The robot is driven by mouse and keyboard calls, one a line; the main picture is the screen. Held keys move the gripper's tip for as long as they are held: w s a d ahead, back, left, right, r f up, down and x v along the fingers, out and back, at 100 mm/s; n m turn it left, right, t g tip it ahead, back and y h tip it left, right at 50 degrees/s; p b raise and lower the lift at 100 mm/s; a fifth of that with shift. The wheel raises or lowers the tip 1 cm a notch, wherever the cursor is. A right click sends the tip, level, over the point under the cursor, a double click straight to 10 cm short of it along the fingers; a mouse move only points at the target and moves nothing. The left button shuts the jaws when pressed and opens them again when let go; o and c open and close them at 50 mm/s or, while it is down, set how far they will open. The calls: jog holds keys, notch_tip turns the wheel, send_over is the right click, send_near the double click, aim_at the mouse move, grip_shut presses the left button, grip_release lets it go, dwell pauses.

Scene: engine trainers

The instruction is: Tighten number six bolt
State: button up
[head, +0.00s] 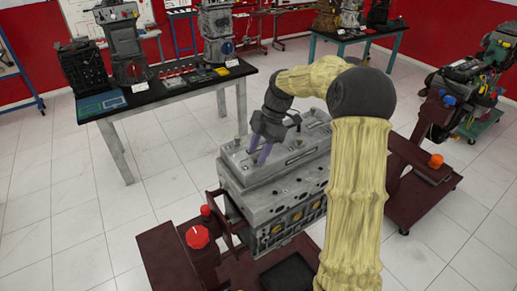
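A grey engine block (272,194) sits on a dark red stand in the middle of the head view. My gripper (260,158) points down at the left part of the block's top, with its two purple fingers visibly apart. The fingertips are at or just above the top surface; I cannot tell whether they touch it. Small bolts and holes on the top are too small to tell apart, and no number six marking can be read. My yellow-sleeved arm hides the right end of the block.
A red knob (198,237) stands at the stand's front left. A black-topped table (170,96) with engine parts is behind on the left. Another engine (472,85) stands at the right on a dark red trolley (425,190). The tiled floor at the left is clear.

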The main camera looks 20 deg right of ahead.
jog(key=shift+f, duration=0.2)
jog(key=shift+c, duration=0.2)
grip_shut()
